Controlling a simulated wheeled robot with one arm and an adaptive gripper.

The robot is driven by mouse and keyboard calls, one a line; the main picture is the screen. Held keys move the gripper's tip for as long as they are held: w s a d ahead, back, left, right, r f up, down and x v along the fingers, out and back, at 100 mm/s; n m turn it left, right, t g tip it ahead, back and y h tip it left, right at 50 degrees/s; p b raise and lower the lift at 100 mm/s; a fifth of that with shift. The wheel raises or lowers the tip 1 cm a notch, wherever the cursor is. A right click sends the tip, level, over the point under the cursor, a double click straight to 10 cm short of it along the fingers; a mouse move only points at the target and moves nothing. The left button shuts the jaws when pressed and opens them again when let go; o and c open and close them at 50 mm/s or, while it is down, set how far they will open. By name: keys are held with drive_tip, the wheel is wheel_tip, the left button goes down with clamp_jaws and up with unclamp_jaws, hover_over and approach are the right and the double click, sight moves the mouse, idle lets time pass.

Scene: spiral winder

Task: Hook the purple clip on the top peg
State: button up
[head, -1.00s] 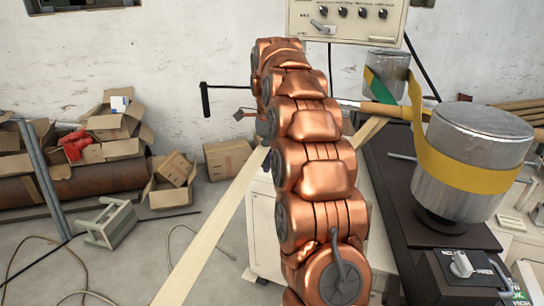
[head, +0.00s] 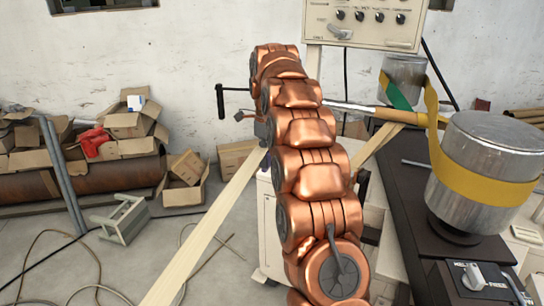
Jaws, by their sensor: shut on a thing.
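My gripper (head: 262,130) shows only in part, as a small dark grey shape at the left edge of my copper arm, low on its far end. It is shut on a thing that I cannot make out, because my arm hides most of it. I cannot pick out the purple clip for certain. A small dark bluish patch (head: 265,161) shows below the gripper, beside the wooden strip, too small to name. I cannot pick out the top peg; my arm covers the middle of the winder.
A metal drum (head: 482,165) with a yellow band (head: 462,182) stands at the right; a smaller drum (head: 403,78) is behind it. A control panel (head: 365,22) is above. A black-handled crank (head: 220,101) sticks out left. A pale strip (head: 205,235) crosses the front. Boxes (head: 133,122) lie left.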

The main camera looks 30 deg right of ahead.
drive_tip(key=shift+w+a+p, duration=0.5)
drive_tip(key=shift+w+a, duration=0.25)
drive_tip(key=shift+w, duration=0.3)
idle(0.5)
